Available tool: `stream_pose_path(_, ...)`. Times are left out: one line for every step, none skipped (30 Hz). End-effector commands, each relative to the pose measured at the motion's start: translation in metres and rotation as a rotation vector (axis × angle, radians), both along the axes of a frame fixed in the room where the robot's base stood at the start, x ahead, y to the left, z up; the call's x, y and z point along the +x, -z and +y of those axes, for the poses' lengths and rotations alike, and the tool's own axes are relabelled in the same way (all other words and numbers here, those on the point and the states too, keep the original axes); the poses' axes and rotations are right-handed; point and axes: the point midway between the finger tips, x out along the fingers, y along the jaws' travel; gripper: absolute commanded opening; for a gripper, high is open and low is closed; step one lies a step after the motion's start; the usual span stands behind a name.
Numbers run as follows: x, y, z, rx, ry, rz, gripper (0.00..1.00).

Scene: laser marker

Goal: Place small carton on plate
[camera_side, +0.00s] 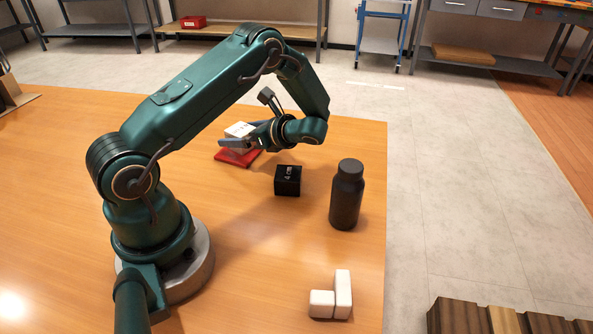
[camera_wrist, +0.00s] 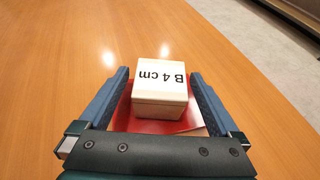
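The small carton is a white box marked "B 4 cm" (camera_wrist: 160,92); it also shows in the side view (camera_side: 240,130). It appears to sit on the red plate (camera_wrist: 125,120), which shows in the side view too (camera_side: 232,158). My gripper (camera_wrist: 160,80) has one finger on each side of the carton, with narrow gaps showing red between the fingers and the box. In the side view my gripper (camera_side: 235,143) is low over the plate and partly covers the carton. The carton's underside is hidden.
A black box with white marks (camera_side: 288,181) stands right of the plate. A dark bottle (camera_side: 346,197) stands upright near the table's right edge. White blocks (camera_side: 331,299) lie at the front right. The wooden table (camera_side: 60,190) is clear on the left.

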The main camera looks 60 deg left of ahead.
Motion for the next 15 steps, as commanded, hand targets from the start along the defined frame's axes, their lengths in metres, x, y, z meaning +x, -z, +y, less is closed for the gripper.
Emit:
stream_pose_path(0.0,0.0,0.0,0.0,0.0,0.0,0.98)
stream_pose_path(0.0,0.0,0.0,0.0,0.0,0.0,0.98)
stream_pose_path(0.0,0.0,0.0,0.0,0.0,0.0,0.98)
stream_pose_path(0.0,-0.001,0.0,0.0,0.0,0.0,0.98)
stream_pose_path(0.0,-0.002,0.0,0.0,0.0,-0.001,0.98)
stream_pose_path(0.0,-0.003,0.0,0.001,0.001,-0.001,0.98)
stream_pose_path(0.002,-0.004,-0.003,0.002,0.001,-0.001,0.98)
stream_pose_path(0.003,-0.005,-0.006,0.002,0.003,-0.002,0.98)
stream_pose_path(0.006,-0.007,-0.01,0.001,0.005,-0.002,0.98)
stream_pose_path(0.007,-0.009,-0.014,0.001,0.005,-0.002,0.98)
stream_pose_path(0.009,-0.011,-0.019,0.002,0.006,-0.002,0.98)
stream_pose_path(0.012,-0.014,-0.026,0.001,0.005,-0.004,0.98)
stream_pose_path(0.015,-0.017,-0.032,0.002,0.006,-0.004,0.98)
stream_pose_path(0.017,-0.019,-0.037,0.001,0.006,-0.005,0.98)
stream_pose_path(0.02,-0.023,-0.045,0.002,0.007,-0.005,0.98)
